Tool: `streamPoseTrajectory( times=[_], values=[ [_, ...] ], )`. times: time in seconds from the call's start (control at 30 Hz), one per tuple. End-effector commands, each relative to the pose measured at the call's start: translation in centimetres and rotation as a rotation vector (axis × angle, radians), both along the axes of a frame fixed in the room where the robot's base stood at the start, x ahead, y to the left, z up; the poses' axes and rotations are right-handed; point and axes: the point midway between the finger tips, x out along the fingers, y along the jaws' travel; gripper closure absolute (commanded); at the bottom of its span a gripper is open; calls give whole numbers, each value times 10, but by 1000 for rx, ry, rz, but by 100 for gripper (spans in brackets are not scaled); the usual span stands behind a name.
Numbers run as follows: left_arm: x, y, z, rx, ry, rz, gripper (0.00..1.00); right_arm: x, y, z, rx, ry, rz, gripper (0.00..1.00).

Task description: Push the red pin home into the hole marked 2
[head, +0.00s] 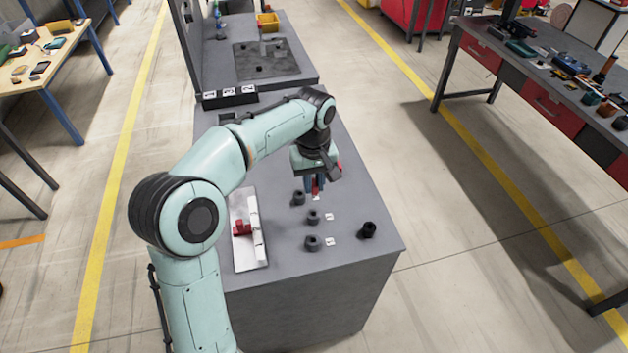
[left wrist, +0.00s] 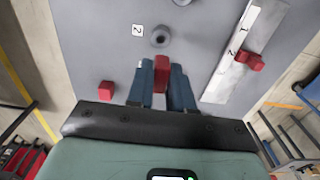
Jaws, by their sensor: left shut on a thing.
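My left gripper (head: 315,188) points down over the grey bench, its blue fingers (left wrist: 163,90) shut on a red pin (left wrist: 162,66). In the left wrist view the hole marked 2 (left wrist: 158,39) is in a dark round socket just past the pin, with its "2" label (left wrist: 137,30) beside it. The pin appears apart from this socket; its lower end is hidden. In the head view, dark sockets (head: 312,216) with white labels stand just in front of the gripper; their numbers are too small to read. My right gripper is not in view.
A white tray (head: 240,258) left of the sockets holds another red piece (head: 242,229). A loose dark cylinder (head: 368,231) stands near the bench's right edge. A red block (left wrist: 106,91) lies beside the gripper. A dark box labelled 1, 2, 3 (head: 229,95) stands farther back.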

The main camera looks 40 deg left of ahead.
Motion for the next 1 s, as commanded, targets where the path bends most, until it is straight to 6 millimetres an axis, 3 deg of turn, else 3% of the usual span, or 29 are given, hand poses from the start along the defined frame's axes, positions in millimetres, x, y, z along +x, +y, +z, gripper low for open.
streamPoseTrajectory(
  times=[0.23,0.8,1.0],
  values=[
    [0,0,-1,0,1,0,100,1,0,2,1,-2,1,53],
    [-1,0,-51,0,3,0,100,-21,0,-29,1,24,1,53],
    [-1,0,-58,0,1,0,100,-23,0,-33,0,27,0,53]
  ],
)
